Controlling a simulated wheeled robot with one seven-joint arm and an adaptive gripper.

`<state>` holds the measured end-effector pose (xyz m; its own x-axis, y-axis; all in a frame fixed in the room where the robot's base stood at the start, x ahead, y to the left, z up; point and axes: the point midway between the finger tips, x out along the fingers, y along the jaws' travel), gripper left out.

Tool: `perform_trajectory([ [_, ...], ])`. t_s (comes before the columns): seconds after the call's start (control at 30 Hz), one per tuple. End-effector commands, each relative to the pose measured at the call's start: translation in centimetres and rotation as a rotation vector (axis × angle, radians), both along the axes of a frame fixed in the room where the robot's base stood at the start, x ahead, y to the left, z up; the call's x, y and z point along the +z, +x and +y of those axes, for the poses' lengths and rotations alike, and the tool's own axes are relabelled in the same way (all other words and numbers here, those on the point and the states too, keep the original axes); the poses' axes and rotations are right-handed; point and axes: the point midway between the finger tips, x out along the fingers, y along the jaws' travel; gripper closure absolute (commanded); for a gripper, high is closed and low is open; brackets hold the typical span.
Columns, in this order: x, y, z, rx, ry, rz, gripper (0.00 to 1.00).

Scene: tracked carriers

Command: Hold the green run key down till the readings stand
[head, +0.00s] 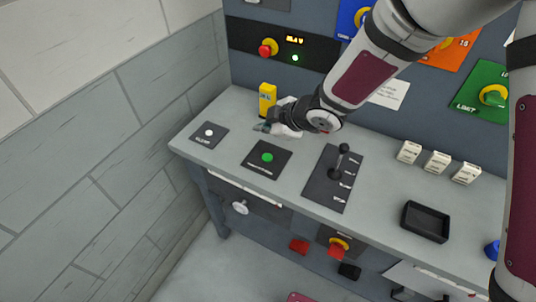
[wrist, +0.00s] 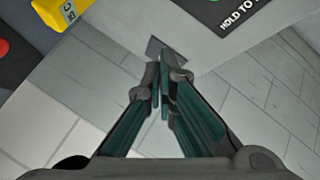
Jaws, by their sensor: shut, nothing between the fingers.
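The green run key (head: 267,157) is a round button on a black plate (head: 254,165) on the grey bench, at the left of the head view. In the wrist view only a corner of a black plate lettered "HOLD TO" (wrist: 245,22) shows at the top right. The display (head: 294,40) on the back panel shows lit orange digits, too small to read surely. A green lamp (head: 295,57) is lit below it. My gripper (head: 262,127) is shut and empty, behind the key in the head view and apart from it. Its fingers (wrist: 161,85) are together in the wrist view.
A yellow block (head: 267,98) stands just behind my gripper. A plate with a white button (head: 208,132) lies left of the key, a lever (head: 339,162) on a black plate right of it. A black tray (head: 425,222) is further right. A grey wall closes the left side.

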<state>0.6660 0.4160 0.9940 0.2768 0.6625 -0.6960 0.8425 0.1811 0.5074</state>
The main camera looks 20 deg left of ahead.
Motion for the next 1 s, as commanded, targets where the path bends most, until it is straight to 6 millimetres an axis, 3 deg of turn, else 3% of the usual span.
perform_trajectory([
  [0.27,-0.5,0.1,0.0,-0.001,-0.001,0.001,1.0],
  [0.8,-7.1,0.2,-0.1,-0.003,-0.002,0.001,1.0],
  [1.0,-8.5,0.1,-0.1,-0.002,-0.001,0.001,1.0],
])
